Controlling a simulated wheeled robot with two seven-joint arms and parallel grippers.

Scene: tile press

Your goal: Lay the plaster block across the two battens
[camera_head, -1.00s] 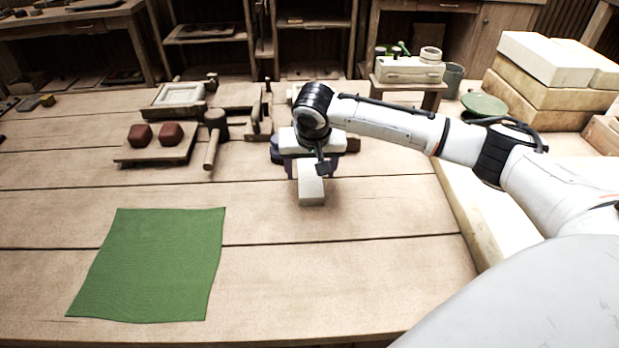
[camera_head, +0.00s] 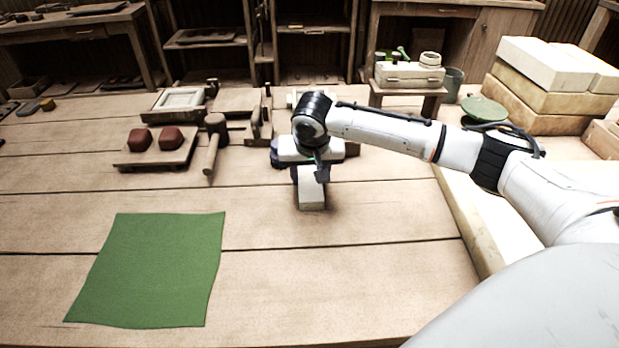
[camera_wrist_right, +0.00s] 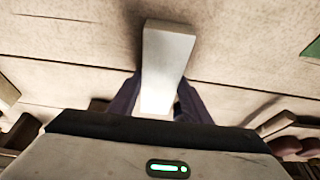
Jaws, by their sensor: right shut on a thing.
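The white plaster block (camera_head: 312,192) is in the middle of the table, its long side pointing towards me. My right gripper (camera_head: 310,174) is shut on its far part, and the near end sticks out from the fingers. In the right wrist view the block (camera_wrist_right: 166,62) sits between the two dark fingers (camera_wrist_right: 158,98), with a shadow on the boards beside it. I cannot tell whether it touches the table. I cannot make out the two battens clearly; a brown wooden piece (camera_head: 352,149) shows just right of my gripper. My left gripper is not in view.
A green cloth (camera_head: 150,270) lies front left. A board with two red-brown lumps (camera_head: 170,139), a mallet (camera_head: 212,150) and a framed white tile mould (camera_head: 180,99) stand back left. Large pale blocks (camera_head: 545,85) are stacked at the right. The table's front middle is clear.

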